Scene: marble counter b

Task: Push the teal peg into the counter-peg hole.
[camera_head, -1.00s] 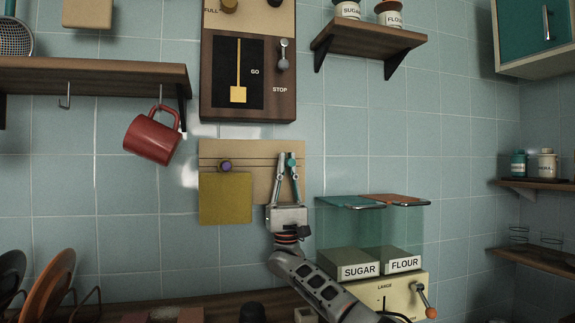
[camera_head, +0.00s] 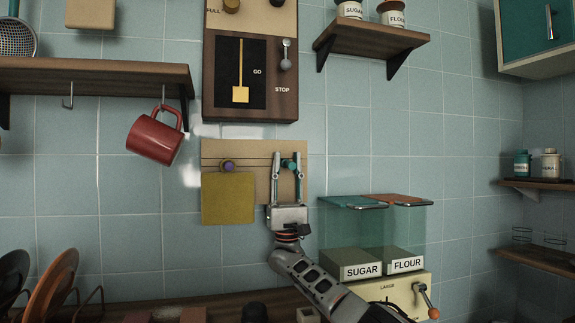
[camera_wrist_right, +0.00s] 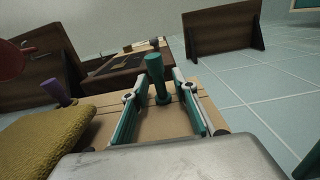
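The teal peg (camera_head: 289,164) is on the right part of a tan wall board (camera_head: 254,147). In the right wrist view the teal peg (camera_wrist_right: 157,80) sticks out from the board, with a wider collar at its base. My right gripper (camera_head: 288,157) is open, with one finger on each side of the peg. In the wrist view a gap shows between the peg and each finger of the gripper (camera_wrist_right: 160,78). A purple peg (camera_head: 228,166) is on the board's left part, above a mustard cloth (camera_head: 228,199). I cannot make out the counter-peg hole. My left gripper is not in view.
A red mug (camera_head: 154,139) hangs from a shelf (camera_head: 95,78) at left. A wooden control panel (camera_head: 278,104) is above the board. Sugar and flour bins (camera_head: 362,230) stand at right, near my right arm. Plates (camera_head: 50,285) stand at lower left.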

